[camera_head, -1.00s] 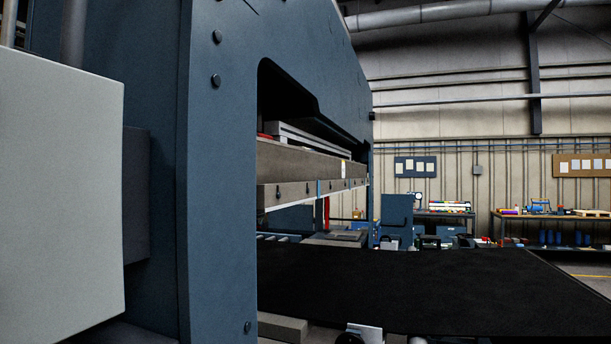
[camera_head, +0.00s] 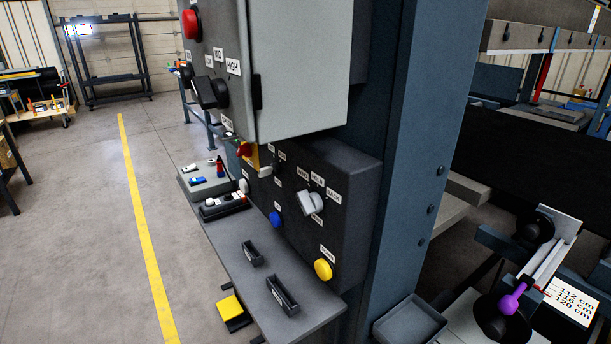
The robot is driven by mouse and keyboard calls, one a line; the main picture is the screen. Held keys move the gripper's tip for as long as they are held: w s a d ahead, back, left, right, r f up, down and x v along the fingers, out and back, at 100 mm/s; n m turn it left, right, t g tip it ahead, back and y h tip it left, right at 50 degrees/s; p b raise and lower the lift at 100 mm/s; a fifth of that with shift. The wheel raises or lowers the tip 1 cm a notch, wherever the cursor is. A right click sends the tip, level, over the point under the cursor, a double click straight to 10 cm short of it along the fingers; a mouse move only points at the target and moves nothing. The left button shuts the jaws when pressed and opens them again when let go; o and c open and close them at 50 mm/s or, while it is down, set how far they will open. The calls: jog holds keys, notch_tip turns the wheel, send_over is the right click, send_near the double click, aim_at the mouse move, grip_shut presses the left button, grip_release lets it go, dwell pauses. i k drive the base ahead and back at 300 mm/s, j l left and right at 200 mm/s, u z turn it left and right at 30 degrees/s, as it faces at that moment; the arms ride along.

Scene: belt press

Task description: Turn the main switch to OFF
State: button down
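A red rotary handle on a yellow plate (camera_head: 247,152), which looks like the main switch, sits under the light grey control box (camera_head: 300,70). It is seen from a steep angle and partly overlapped by the box's lower edge. The labels by it are too small to read, so I cannot tell its position. My gripper is not in view.
The box has a red button (camera_head: 190,23) and a black selector (camera_head: 211,92). The dark panel below has a grey selector (camera_head: 312,203), a blue button (camera_head: 276,219) and a yellow button (camera_head: 323,269). A shelf (camera_head: 228,250) juts out beneath.

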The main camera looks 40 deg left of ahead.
aim_at(246, 150)
jog(key=u, duration=1.4)
